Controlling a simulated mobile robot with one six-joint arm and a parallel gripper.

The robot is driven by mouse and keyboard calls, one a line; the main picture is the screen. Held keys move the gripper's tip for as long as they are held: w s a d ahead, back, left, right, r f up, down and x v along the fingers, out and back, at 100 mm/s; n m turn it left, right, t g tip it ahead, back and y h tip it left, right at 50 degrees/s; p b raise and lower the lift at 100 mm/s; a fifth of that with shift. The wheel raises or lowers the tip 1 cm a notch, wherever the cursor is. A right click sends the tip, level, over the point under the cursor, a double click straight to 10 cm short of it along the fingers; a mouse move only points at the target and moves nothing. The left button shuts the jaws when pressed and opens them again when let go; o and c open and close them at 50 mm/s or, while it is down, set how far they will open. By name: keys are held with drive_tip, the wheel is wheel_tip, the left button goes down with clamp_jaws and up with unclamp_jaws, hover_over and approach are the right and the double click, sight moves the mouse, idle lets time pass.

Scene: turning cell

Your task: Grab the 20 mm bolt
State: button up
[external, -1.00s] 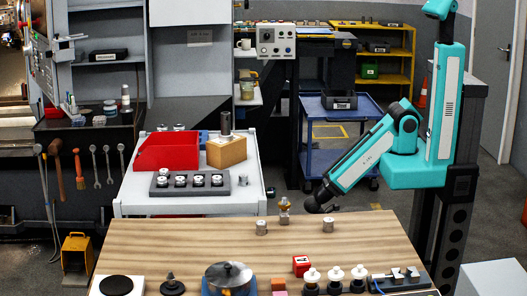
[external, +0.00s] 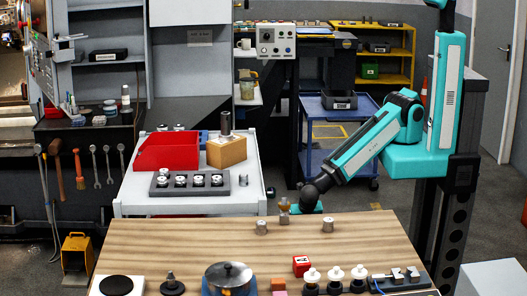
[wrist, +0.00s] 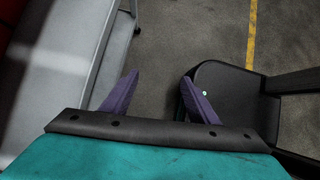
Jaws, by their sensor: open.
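Several small metal pieces stand on the wooden table: a left grey piece (external: 262,227), a right grey piece (external: 328,225) and a piece with a brownish top (external: 284,211) near the far edge. Several round silver pieces (external: 198,181) sit in a dark block on the white cart. I cannot tell which piece is the 20 mm bolt. My gripper, with purple fingers apart, is open and empty in the wrist view (wrist: 160,76). In the external view my wrist is beyond the table's far edge, right of the brownish-topped piece; the fingers cannot be made out. No bolt shows in the wrist view.
The wooden table (external: 180,240) also holds a lidded pot (external: 228,274), a red numbered block (external: 301,264) and several white-topped pieces (external: 334,274). The white cart (external: 257,192) carries a red bin (external: 168,151) and a wooden block (external: 226,151). Grey floor shows below my gripper.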

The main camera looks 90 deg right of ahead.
drive_tip(key=w+a+r+n+t+h+p, duration=0.1)
drive_tip(key=w+a+r+n+t, duration=0.1)
drive_tip(key=w+a+r+n, duration=0.3)
drive_tip(key=w+a+r+n+t+p, duration=0.1)
drive_tip(key=w+a+r+n+t, duration=0.2)
drive_tip(key=r, duration=0.4)
wheel_tip(320, 180, up, 25)
drive_tip(key=n+t+y+b, duration=0.3)
drive_tip(key=n+t+b, duration=0.3)
drive_tip(key=t+b, duration=0.45)
hover_over(284, 211)
drive_tip(key=d+p, duration=0.2)
drive_tip(key=shift+w+d+f+t, duration=0.2)
drive_tip(key=shift+w+t, duration=0.25)
drive_tip(key=shift+t, duration=0.2)
drive_tip(key=shift+s+a+r+b, duration=0.15)
drive_tip(key=shift+a+r+b, duration=0.05)
drive_tip(key=shift+a+b, duration=0.4)
drive_tip(key=shift+r, duration=0.15)
drive_tip(key=shift+f, duration=1.2)
